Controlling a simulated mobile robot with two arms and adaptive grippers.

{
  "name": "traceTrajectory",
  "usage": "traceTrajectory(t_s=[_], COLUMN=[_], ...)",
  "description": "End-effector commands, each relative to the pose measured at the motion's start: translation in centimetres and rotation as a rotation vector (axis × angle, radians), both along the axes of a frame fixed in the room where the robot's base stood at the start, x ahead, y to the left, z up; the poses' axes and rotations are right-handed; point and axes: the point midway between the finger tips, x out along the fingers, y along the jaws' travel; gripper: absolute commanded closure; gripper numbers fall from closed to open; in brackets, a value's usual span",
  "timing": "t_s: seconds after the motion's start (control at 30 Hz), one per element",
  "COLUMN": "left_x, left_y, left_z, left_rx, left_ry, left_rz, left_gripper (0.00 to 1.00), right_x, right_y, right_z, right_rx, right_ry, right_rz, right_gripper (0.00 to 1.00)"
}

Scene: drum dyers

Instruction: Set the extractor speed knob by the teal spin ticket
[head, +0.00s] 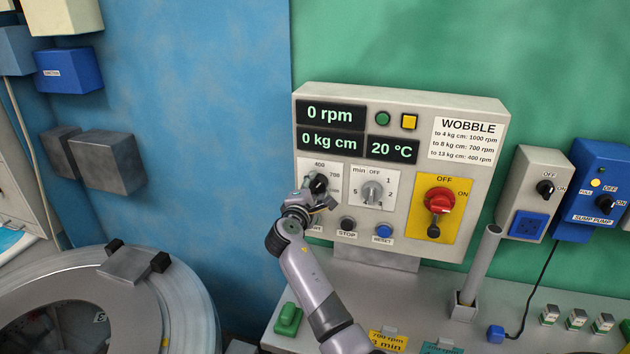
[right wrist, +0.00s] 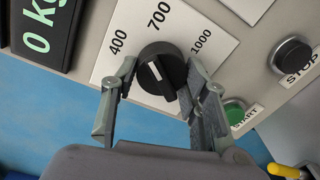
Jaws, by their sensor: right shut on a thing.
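The extractor speed knob (right wrist: 162,70) is black with a white pointer line, on a white plate marked 400, 700 and 1000. Its pointer appears to lean up-left, between 400 and 700. My right gripper (right wrist: 158,88) is shut on the knob, one finger on each side. In the head view my right gripper (head: 308,200) partly covers the speed plate (head: 330,171). The teal spin ticket (head: 440,348) stands at the bottom edge, cut off, its text too small to read surely. My left gripper is not in view.
The panel display (head: 331,114) reads 0 rpm, 0 kg cm and 20 °C. Beside the speed knob are a minute dial (head: 372,194), a STOP button (head: 347,224) and a red switch (head: 438,200). A yellow ticket (head: 388,341) reads 700 rpm, 3 min. A drum (head: 180,290) stands left.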

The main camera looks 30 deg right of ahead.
Motion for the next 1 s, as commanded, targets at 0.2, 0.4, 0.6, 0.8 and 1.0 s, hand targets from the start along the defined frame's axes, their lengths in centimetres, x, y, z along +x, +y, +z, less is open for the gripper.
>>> traceTrajectory(t_s=[0.2,0.4,0.6,0.8,1.0], left_x=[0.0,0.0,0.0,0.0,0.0], left_y=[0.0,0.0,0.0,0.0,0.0], left_z=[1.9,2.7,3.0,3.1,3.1], left_rx=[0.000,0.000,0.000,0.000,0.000], left_ry=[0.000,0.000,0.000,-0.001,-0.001], left_rz=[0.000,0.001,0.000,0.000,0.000], left_gripper=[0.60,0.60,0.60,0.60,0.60], right_x=[0.0,0.0,0.0,0.0,0.0], right_y=[0.1,0.1,0.1,0.1,0.1], right_z=[0.2,-0.1,-0.3,-0.4,-0.5], right_rx=[-0.134,-0.242,-0.327,-0.379,-0.402], right_ry=[0.157,0.284,0.383,0.447,0.476], right_rz=[0.003,0.004,0.003,0.003,0.003], right_gripper=[0.87,0.87,0.87,0.87,0.87])
